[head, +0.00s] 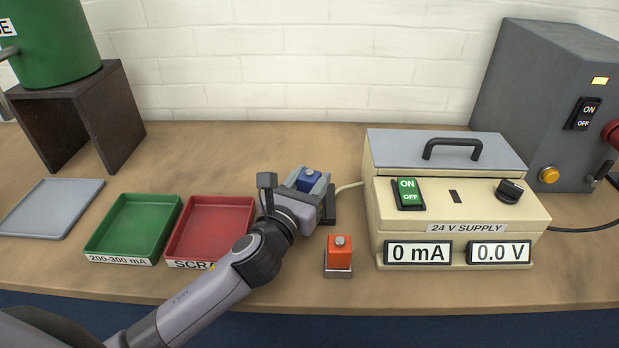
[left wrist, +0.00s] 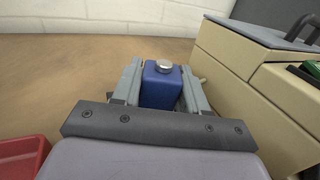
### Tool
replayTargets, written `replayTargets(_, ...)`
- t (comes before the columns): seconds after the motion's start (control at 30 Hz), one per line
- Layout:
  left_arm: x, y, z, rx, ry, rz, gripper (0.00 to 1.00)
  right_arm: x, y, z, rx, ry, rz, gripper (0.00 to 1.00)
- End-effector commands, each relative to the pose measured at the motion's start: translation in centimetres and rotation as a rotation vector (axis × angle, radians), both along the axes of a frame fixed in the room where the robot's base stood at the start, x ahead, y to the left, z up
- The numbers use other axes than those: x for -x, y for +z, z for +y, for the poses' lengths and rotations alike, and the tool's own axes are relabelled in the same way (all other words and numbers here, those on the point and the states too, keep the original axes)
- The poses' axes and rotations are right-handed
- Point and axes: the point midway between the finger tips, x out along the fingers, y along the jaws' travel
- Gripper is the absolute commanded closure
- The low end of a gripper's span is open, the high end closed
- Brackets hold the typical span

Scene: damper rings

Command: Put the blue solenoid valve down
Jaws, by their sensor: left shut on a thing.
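The blue solenoid valve (head: 309,180) is a small blue block with a round metal knob on top. My left gripper (head: 308,184) is shut on it, with a finger on each side. In the left wrist view the blue valve (left wrist: 162,84) stands upright between the two grey fingers of the left gripper (left wrist: 160,92). Its lower part is hidden by the gripper, so I cannot tell whether it touches the bench. A dark block (head: 329,204) shows just right of the gripper. My right gripper is not in view.
The cream 24 V supply (head: 455,205) stands to the right, reading 0 mA and 0.0 V. An orange valve (head: 340,255) stands in front. A red scrap tray (head: 212,232), an empty green tray (head: 133,228) and a grey tray (head: 50,208) lie left. The bench behind the gripper is clear.

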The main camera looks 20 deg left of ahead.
Motion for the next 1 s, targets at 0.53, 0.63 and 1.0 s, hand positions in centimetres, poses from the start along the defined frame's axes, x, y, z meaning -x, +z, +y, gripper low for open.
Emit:
replayTargets(0.53, -0.01, -0.21, -0.02, 0.001, -0.001, -0.001, 0.97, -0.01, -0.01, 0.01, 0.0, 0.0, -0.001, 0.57)
replayTargets(0.63, 0.0, -0.3, -0.03, 0.001, -0.001, 0.0, 0.41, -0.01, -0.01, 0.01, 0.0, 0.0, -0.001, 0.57)
replayTargets(1.0, 0.21, -0.7, -0.01, 0.0, 0.0, 0.008, 0.28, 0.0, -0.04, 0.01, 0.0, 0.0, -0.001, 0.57)
